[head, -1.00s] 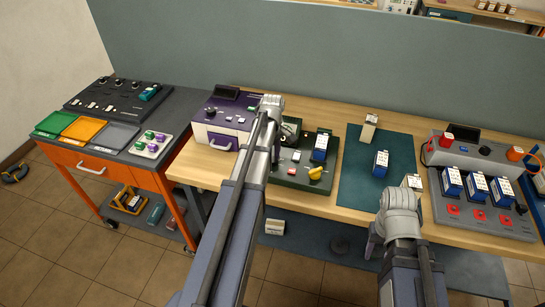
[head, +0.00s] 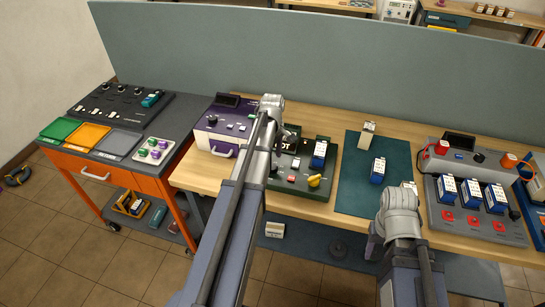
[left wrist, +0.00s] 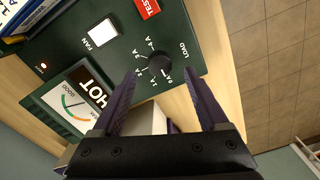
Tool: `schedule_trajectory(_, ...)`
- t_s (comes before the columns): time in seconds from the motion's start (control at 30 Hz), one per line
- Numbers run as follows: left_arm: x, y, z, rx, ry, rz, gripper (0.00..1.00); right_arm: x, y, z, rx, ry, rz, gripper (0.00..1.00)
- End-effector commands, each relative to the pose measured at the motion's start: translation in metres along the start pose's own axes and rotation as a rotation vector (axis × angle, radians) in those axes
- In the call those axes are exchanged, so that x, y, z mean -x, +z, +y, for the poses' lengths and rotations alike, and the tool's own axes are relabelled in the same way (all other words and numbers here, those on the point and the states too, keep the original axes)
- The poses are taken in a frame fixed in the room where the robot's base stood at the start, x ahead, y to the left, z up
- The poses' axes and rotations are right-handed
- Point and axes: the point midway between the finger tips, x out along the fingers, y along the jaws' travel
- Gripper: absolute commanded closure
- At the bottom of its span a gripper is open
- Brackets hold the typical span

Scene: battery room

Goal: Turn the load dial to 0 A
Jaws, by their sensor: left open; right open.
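The load dial (left wrist: 159,64) is a round black knob on a dark green panel (left wrist: 205,45), with amp marks around it and the word LOAD beside it. A small pale mark shows on its lower right, towards the 0 A and 1 A marks; the exact setting is hard to read. My left gripper (left wrist: 161,78) is open, its dark purple fingers on either side of the dial in the picture; I cannot tell whether they touch it. In the head view the dial (head: 273,169) is partly behind my left arm. My right gripper (head: 409,186) is over the bench's front, its fingers mostly hidden.
The panel also holds a HOT meter (left wrist: 75,105), a white FAN button (left wrist: 102,33), a red TEST button (left wrist: 147,7) and a yellow knob (head: 314,181). A purple box (head: 222,125) stands left of it. A teal mat (head: 356,195) lies right, with a blue battery (head: 377,171).

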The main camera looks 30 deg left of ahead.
Motion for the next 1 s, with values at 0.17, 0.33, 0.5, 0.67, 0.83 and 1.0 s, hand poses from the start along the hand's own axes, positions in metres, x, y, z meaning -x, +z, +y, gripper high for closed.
schedule_trajectory(0.17, 0.031, 0.000, 0.000, 0.000, 0.000, 0.000, 0.23, 0.031, 0.002, 0.003, 0.001, 0.000, 0.000, 0.50)
schedule_trajectory(0.33, 0.040, 0.000, 0.000, 0.000, 0.000, 0.000, 0.23, 0.039, 0.002, 0.004, 0.001, 0.000, 0.000, 0.50)
schedule_trajectory(0.5, 0.038, 0.000, 0.000, 0.000, 0.000, 0.000, 0.23, 0.038, 0.002, 0.004, 0.001, 0.000, 0.000, 0.50)
schedule_trajectory(0.67, 0.038, 0.000, 0.000, 0.000, 0.000, 0.000, 0.23, 0.038, 0.002, 0.004, 0.001, 0.000, 0.000, 0.50)
schedule_trajectory(0.83, 0.038, 0.001, 0.000, -0.001, 0.000, 0.000, 0.23, 0.038, 0.002, 0.004, 0.001, 0.000, 0.000, 0.50)
schedule_trajectory(1.0, 0.036, 0.042, -0.004, -0.157, -0.008, 0.004, 0.23, 0.036, 0.002, 0.004, 0.001, 0.000, 0.000, 0.50)
